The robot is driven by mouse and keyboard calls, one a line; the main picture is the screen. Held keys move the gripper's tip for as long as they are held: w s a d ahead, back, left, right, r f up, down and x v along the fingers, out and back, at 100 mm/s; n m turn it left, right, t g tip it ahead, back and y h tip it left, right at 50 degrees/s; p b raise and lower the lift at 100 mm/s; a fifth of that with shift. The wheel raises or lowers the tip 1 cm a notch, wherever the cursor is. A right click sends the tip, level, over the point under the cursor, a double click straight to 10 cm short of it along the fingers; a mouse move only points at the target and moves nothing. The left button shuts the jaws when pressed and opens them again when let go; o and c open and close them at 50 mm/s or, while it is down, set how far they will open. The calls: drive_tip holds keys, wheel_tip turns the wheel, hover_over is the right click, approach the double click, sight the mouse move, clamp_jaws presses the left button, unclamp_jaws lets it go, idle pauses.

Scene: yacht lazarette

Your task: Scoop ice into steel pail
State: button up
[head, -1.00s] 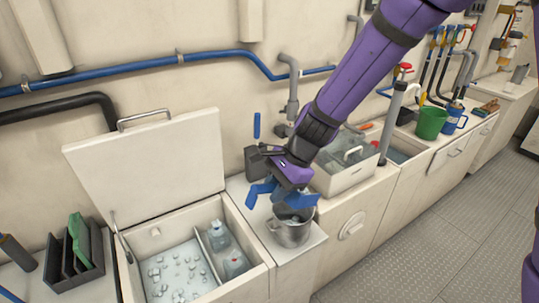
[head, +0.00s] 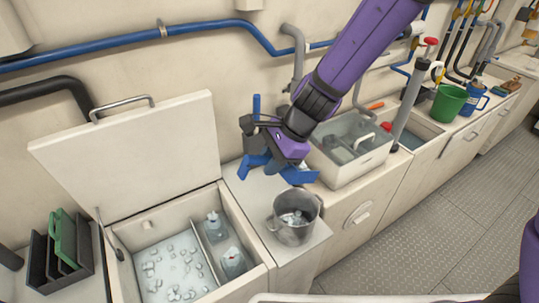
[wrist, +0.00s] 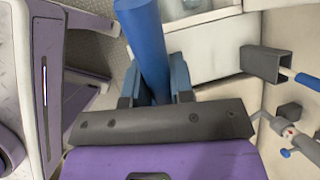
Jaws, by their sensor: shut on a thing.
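The steel pail (head: 292,232) stands upright on the counter right of the open ice chest (head: 258,279), with some ice (head: 295,218) inside. Loose ice cubes (head: 170,268) lie in the chest's larger left compartment. My gripper (head: 278,170) is above and behind the pail, apart from its rim. It is shut on a blue scoop (head: 300,176), whose handle (wrist: 143,45) shows as a blue cylinder between the fingers in the wrist view. The inside of the scoop is hidden, so I cannot tell whether it holds ice.
The chest lid (head: 135,150) stands open against the wall. Bottles (head: 232,262) sit in the chest's narrow right compartment. A white bin (head: 350,150), a green bucket (head: 448,104) and a blue jug (head: 472,99) stand farther right. A dark rack (head: 60,250) is at left.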

sight(282, 173)
wheel_tip(282, 173, down, 6)
drive_tip(key=d+g+y, duration=0.1)
drive_tip(key=w+d+g+y, duration=0.1)
drive_tip(key=y, duration=0.1)
drive_tip(key=w+d+r+g+y, duration=0.1)
drive_tip(key=d, duration=0.1)
drive_tip(key=w+d+m+y, duration=0.1)
drive_tip(key=w+d+y, duration=0.1)
drive_tip(key=shift+r+g+y, duration=0.25)
drive_tip(key=shift+g+y, duration=0.05)
drive_tip(key=shift+g, duration=0.1)
drive_tip(key=shift+s+a+r+t+h, duration=0.3)
drive_tip(key=shift+s+a+h, duration=0.1)
drive_tip(key=shift+a+h, duration=0.2)
drive_tip(key=shift+s+a+r+t+h, duration=0.3)
drive_tip(key=shift+s+a+h, duration=0.1)
drive_tip(key=shift+a+h, duration=0.2)
drive_tip(key=shift+s+a+r+n+t+h, duration=0.3)
drive_tip(key=shift+s+a+t+h, duration=0.3)
drive_tip(key=shift+a+h, duration=0.35)
drive_tip(key=shift+s+a+r+n+t+h, duration=0.2)
drive_tip(key=shift+s+a+r+t+h, duration=0.15)
drive_tip(key=shift+s+a+t+h, duration=0.6)
drive_tip(key=shift+w+d+g, duration=0.2)
drive_tip(key=shift+w+g, duration=0.05)
drive_tip(key=shift+g, duration=0.1)
